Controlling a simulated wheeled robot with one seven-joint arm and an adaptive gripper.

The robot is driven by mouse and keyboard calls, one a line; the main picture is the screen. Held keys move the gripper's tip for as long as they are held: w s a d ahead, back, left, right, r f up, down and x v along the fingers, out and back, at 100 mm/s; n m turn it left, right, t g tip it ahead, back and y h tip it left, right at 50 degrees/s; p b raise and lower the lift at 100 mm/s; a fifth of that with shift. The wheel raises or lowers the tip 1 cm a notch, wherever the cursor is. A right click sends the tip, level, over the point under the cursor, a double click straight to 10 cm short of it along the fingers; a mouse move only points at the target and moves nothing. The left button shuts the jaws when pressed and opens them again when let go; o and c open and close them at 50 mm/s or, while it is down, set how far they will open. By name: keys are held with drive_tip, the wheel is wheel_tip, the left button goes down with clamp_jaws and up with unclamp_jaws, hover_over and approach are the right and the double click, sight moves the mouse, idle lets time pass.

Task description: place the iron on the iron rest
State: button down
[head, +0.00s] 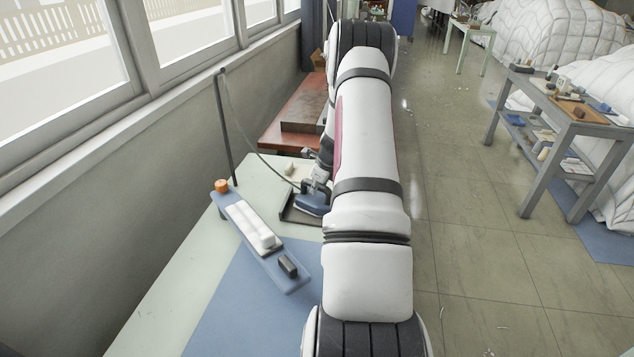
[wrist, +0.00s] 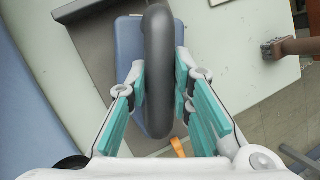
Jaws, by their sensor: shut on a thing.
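The iron (head: 313,203) has a blue body and a dark grey handle; its handle (wrist: 158,70) runs between my fingers in the wrist view. My gripper (wrist: 160,100), with teal pads, is shut on that handle. In the head view my gripper (head: 318,184) is partly hidden by my arm. The iron rest (head: 290,213) is a dark, flat tray with a raised edge on the pale table. The iron is over it in the head view; I cannot tell whether they touch. The rest (wrist: 95,40) also shows beside and beneath the iron in the wrist view.
A blue board (head: 250,232) with a white pad, an orange knob (head: 221,186) and a dark block (head: 287,266) lies left of the rest. A thin pole (head: 224,125) carries a cord towards the iron. A brown-handled tool (wrist: 290,46) lies to the right in the wrist view.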

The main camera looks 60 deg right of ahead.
drive_tip(key=shift+r, duration=0.1)
drive_tip(key=c, duration=1.4)
unclamp_jaws()
drive_tip(key=b+v, duration=0.1)
drive_tip(key=v, duration=1.1)
drive_tip(key=shift+a, duration=0.1)
